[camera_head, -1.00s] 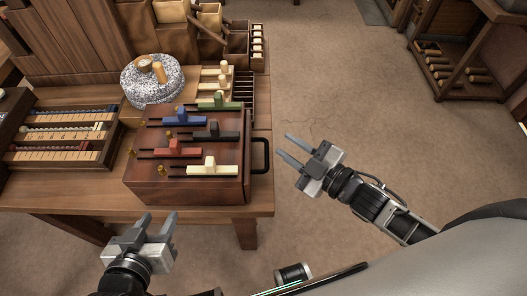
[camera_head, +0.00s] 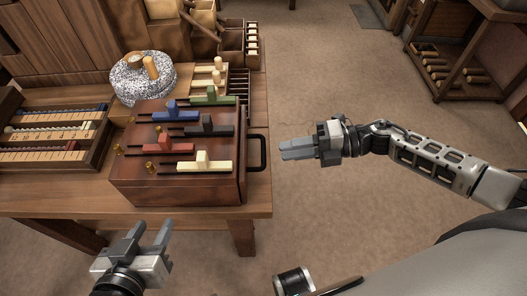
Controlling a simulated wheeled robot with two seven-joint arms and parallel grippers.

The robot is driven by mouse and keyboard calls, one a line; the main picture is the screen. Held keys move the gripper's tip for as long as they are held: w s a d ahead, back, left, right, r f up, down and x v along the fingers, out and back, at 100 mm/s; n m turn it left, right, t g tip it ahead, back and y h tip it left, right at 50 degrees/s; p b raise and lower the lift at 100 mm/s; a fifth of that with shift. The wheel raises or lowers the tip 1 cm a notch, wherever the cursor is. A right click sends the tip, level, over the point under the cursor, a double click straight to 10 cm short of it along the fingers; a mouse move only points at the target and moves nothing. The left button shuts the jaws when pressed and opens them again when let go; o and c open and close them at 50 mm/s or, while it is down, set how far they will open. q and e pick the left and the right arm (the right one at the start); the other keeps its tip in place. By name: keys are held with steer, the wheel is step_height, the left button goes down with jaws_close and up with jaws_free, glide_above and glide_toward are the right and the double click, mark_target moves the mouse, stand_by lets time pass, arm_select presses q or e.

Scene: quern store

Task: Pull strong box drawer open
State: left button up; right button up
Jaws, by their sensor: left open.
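The strong box (camera_head: 178,182) is a dark reddish-brown wooden box on the table, with coloured sliders in slots on its top. A black handle (camera_head: 265,153) stands out from its right side. The drawer looks shut, with no gap visible. My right gripper (camera_head: 283,150) is to the right of the handle, apart from it, with its fingers pointing left at it. Its fingers overlap in this view, so their opening is unclear. My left gripper (camera_head: 150,232) is open and empty in front of the box, near the table's front edge.
The wooden table (camera_head: 258,205) also holds a speckled quern stone (camera_head: 128,88) behind the box, a slider rack (camera_head: 50,140) at left and a compartment tray (camera_head: 238,84). The floor (camera_head: 350,90) right of the table is clear. A shelf (camera_head: 455,75) stands at far right.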

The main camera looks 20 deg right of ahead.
mark_target(263, 153)
steer(key=x, duration=0.6)
steer(key=shift+w+a, duration=0.1)
steer(key=shift+a, duration=0.25)
